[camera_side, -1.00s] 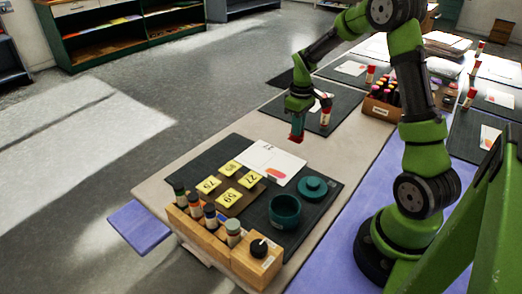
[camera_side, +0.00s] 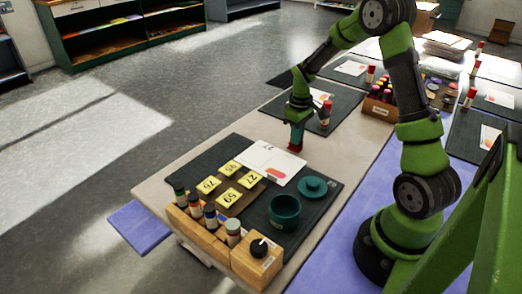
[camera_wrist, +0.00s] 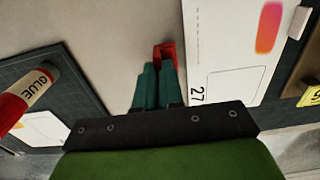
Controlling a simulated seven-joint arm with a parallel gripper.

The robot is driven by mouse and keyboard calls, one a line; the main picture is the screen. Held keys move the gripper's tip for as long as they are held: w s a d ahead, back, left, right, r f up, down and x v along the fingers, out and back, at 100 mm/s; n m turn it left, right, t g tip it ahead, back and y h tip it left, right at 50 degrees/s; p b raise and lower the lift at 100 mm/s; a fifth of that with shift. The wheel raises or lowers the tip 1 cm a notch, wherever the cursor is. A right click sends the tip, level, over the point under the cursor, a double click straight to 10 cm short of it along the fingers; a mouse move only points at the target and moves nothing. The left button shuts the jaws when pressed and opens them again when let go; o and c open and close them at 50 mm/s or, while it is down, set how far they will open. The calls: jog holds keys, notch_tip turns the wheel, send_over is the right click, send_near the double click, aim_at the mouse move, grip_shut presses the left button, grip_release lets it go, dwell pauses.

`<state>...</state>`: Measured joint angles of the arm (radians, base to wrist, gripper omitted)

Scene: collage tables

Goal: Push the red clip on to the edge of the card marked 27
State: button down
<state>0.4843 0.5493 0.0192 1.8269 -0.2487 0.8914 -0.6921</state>
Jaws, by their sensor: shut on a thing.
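My gripper (camera_side: 295,132) is shut on the red clip (camera_side: 295,146) and holds it low at the far right corner of the white card marked 27 (camera_side: 268,160). In the wrist view the clip (camera_wrist: 166,54) sits at the tips of my teal fingers (camera_wrist: 158,72). There the card (camera_wrist: 222,50) lies just right of the clip, its number near my gripper and an orange-red patch farther off. A narrow strip of table shows between clip and card in that view. I cannot tell from the side view whether they touch.
A dark mat (camera_side: 205,155) holds yellow number tiles (camera_side: 229,195), a teal pot (camera_side: 284,211) and its lid (camera_side: 313,187). A wooden rack of bottles (camera_side: 215,235) stands in front. A glue stick (camera_wrist: 20,105) is left of my gripper in the wrist view. Bare table lies around the clip.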

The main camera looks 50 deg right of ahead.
jog(key=shift+f, duration=0.55)
jog(key=shift+a, duration=1.4)
dwell(1.6)
dwell(0.5)
jog(key=c, duration=1.2)
grip_release()
jog(key=shift+r, duration=0.1)
jog(key=shift+r, duration=3.4)
